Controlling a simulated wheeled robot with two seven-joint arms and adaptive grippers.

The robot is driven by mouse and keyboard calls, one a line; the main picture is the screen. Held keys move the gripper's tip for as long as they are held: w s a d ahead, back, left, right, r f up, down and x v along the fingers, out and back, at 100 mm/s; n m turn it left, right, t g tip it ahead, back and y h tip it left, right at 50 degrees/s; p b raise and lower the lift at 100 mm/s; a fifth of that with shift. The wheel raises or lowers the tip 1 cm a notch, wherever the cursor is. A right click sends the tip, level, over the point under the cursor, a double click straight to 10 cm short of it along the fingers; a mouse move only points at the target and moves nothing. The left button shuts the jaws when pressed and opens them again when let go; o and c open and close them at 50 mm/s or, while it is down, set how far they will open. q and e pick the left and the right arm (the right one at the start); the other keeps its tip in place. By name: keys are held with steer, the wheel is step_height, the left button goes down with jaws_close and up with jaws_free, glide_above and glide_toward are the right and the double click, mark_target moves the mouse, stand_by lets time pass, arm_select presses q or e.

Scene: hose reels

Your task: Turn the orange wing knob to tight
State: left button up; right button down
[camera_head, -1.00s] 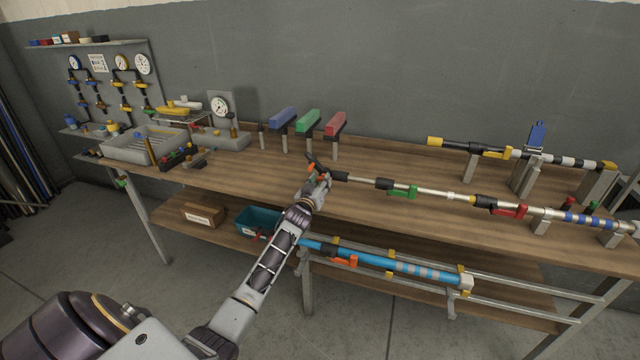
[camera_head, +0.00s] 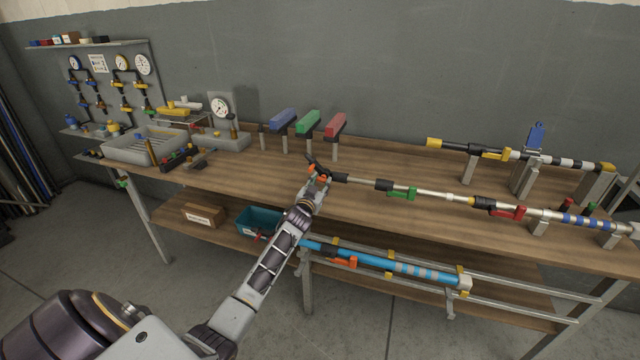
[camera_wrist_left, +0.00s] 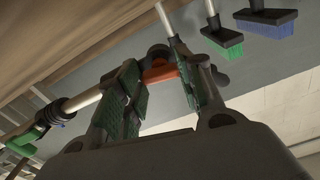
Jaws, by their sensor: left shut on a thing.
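The orange wing knob (camera_wrist_left: 160,74) shows in the left wrist view between the two green-padded fingers of my left gripper (camera_wrist_left: 160,92). It sits near the end of a pale pole with a dark collar. In the head view the orange knob (camera_head: 321,178) is small at the pole's left end, partly hidden by my left gripper (camera_head: 318,174). My left gripper is shut on the knob. Which way the knob is turned I cannot tell. The pole (camera_head: 435,195) runs to the right above the bench's front part. My right gripper is not in view.
A green clip (camera_head: 403,194) and a red clip (camera_head: 508,212) sit along the pole. Blue, green and red brush heads (camera_head: 308,121) stand behind. A blue pole (camera_head: 390,265) lies on rails below the bench edge.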

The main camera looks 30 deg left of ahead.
arm_select(q)
steer(key=m, duration=0.2)
steer(key=shift+m, duration=1.3)
steer(key=m, duration=0.4)
steer(key=shift+m, duration=0.3)
steer(key=m, duration=0.4)
steer(key=shift+m+p, duration=0.3)
steer(key=shift+m, duration=1)
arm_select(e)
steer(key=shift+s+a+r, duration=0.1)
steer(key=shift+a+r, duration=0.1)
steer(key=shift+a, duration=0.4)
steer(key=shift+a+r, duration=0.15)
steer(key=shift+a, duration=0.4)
arm_select(q)
steer(key=o, duration=1)
